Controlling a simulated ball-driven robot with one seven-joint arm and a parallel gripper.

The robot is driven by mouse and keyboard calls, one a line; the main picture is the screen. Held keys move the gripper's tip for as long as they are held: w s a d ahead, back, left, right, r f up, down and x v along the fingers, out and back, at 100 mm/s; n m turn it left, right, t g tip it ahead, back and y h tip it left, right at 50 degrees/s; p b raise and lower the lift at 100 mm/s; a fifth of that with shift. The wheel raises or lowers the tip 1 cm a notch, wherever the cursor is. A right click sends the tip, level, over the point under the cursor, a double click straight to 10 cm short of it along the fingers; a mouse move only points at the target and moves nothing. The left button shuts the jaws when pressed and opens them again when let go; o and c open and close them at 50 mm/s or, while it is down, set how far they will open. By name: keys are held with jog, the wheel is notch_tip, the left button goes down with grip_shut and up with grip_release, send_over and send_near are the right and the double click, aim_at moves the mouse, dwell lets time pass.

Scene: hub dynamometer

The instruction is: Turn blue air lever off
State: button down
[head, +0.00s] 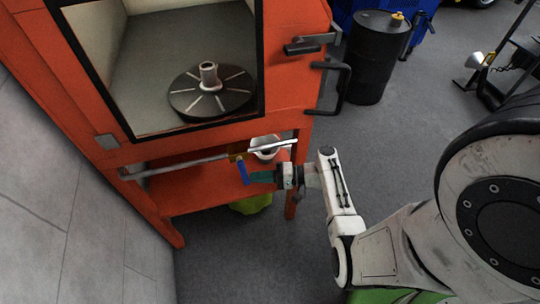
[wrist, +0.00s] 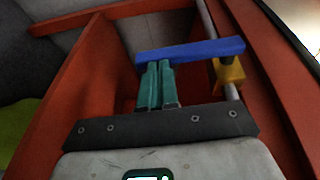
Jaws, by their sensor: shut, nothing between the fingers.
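The blue air lever (head: 243,171) hangs down from a brass valve (head: 236,152) on a thin pipe along the front of the orange cabinet. In the wrist view the blue lever (wrist: 190,50) lies across the picture, with the brass valve (wrist: 228,75) at its right end. My gripper (head: 254,177) is beside the lever, on its right in the head view. In the wrist view my gripper's teal fingers (wrist: 155,66) are together, with their tips at the lever's near edge. The lever is not between them. I cannot tell whether the tips touch it.
The pipe (head: 190,163) runs below the cabinet window (head: 140,134), close to my gripper. A white cup-like part (head: 264,146) is just above my gripper. An orange cabinet leg (head: 291,203) stands close by. A black barrel (head: 376,60) stands behind right.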

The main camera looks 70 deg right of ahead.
jog(key=shift+w+a+f+b, duration=0.25)
jog(key=shift+w+f+b, duration=0.05)
jog(key=shift+b, duration=0.05)
jog(key=shift+w+a, duration=0.1)
jog(key=shift+w, duration=0.05)
dwell(0.4)
